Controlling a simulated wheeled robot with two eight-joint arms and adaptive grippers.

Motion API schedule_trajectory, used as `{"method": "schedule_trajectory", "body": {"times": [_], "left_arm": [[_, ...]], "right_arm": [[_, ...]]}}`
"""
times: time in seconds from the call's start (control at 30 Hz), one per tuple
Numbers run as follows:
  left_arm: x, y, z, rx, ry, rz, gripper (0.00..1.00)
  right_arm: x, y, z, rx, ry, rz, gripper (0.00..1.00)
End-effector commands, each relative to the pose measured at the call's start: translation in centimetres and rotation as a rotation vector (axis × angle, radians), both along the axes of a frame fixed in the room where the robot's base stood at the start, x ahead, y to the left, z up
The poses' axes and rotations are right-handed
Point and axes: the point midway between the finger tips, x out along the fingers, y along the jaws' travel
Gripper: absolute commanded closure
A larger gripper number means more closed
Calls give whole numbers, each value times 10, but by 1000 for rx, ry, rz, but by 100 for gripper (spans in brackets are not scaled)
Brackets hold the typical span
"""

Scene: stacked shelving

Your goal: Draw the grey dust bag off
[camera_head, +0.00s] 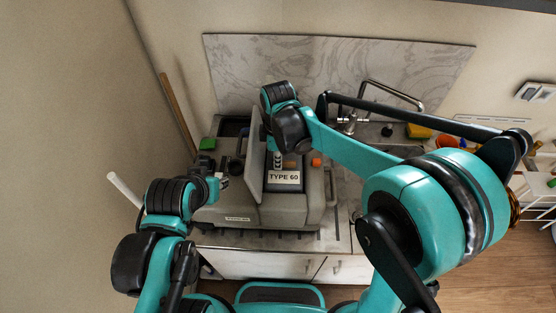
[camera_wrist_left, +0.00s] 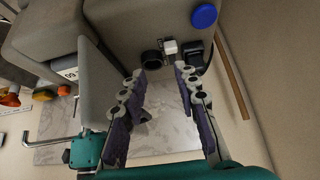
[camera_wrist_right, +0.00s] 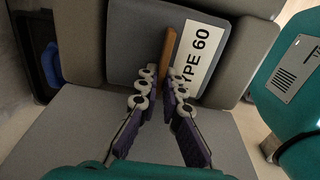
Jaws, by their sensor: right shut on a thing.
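The grey dust bag (camera_wrist_right: 135,75) lies in the open top of a grey machine (camera_head: 315,212). Its white "TYPE 60" label (camera_head: 284,177) faces up and also shows in the right wrist view (camera_wrist_right: 203,58). My right gripper (camera_head: 278,160) is above the bag, its fingers shut on a brown tab (camera_wrist_right: 169,50) that stands up beside the label. The machine's lid (camera_head: 251,150) stands upright left of the bag. My left gripper (camera_wrist_left: 160,72) is open and empty at the machine's left side, facing a black round knob (camera_wrist_left: 152,58) and a small white block (camera_wrist_left: 170,46).
The machine stands on a counter (camera_head: 340,235) before a marble splashback (camera_head: 330,70). A tap (camera_head: 395,92), yellow sponge (camera_head: 418,131) and orange bowl (camera_head: 448,141) are at the right. A green item (camera_head: 207,144) and wooden stick (camera_head: 180,112) are at the left.

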Motion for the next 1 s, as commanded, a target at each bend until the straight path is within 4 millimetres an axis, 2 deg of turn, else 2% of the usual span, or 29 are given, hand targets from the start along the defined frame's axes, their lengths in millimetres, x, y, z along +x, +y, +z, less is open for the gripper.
{"method": "schedule_trajectory", "body": {"times": [0.1,1.0], "left_arm": [[0,0,7,0,0,0,69],[0,0,39,0,0,0,69]], "right_arm": [[0,0,10,0,0,0,100],[1,0,57,-1,0,-1,100]]}}
